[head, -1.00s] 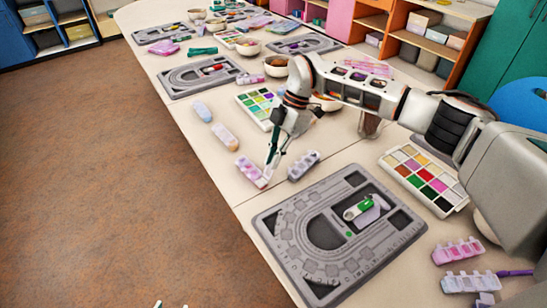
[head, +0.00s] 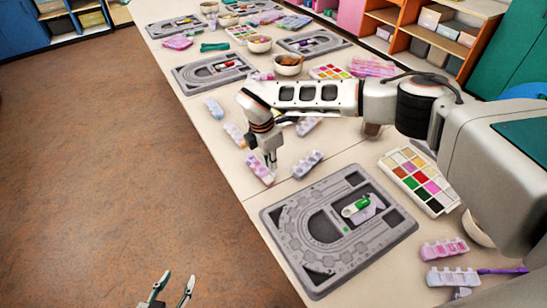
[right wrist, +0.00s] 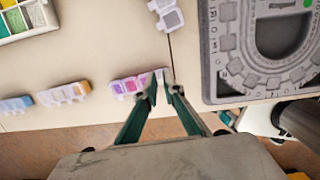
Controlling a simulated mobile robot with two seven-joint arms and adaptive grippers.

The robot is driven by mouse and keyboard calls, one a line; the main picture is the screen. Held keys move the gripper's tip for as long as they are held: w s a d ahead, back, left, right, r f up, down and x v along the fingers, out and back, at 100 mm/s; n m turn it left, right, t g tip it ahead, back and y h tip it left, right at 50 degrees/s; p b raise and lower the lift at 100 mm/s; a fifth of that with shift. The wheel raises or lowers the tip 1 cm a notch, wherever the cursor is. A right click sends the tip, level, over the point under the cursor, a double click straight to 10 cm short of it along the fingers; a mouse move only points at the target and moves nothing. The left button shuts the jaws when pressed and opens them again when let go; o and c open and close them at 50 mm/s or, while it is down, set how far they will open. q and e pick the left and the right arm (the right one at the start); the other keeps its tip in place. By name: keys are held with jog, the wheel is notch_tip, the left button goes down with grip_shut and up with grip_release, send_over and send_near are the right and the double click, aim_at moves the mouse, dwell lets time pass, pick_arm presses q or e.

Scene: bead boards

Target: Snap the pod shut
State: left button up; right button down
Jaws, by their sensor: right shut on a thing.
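A small pink-and-purple pod (head: 259,171) lies on the table left of the near bead board. It also shows in the right wrist view (right wrist: 127,86), its coloured compartments facing up. My right gripper (right wrist: 162,88) reaches down at the pod's right end, its fingers closed with a narrow gap on a pale part there. The fingers hide some of that end, so I cannot tell how its lid stands. My left gripper (head: 173,287) is at the bottom of the head view, fingers apart and empty, over the floor.
A grey pod (head: 306,164) lies right of the pink one. A grey bead board (head: 285,228) is close on the near side. Blue (head: 214,108) and orange (head: 234,134) pods lie further back along the table edge. A bead palette (head: 421,180) stands right.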

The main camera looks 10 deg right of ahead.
jog(key=shift+s+a+h, duration=0.1)
jog(key=shift+a+h, duration=0.05)
jog(key=shift+h, duration=0.15)
dwell(0.4)
jog(key=c, duration=2.1)
grip_release()
jog(key=shift+c, duration=0.2)
jog(key=v, duration=1.2)
jog(key=shift+s, duration=0.2)
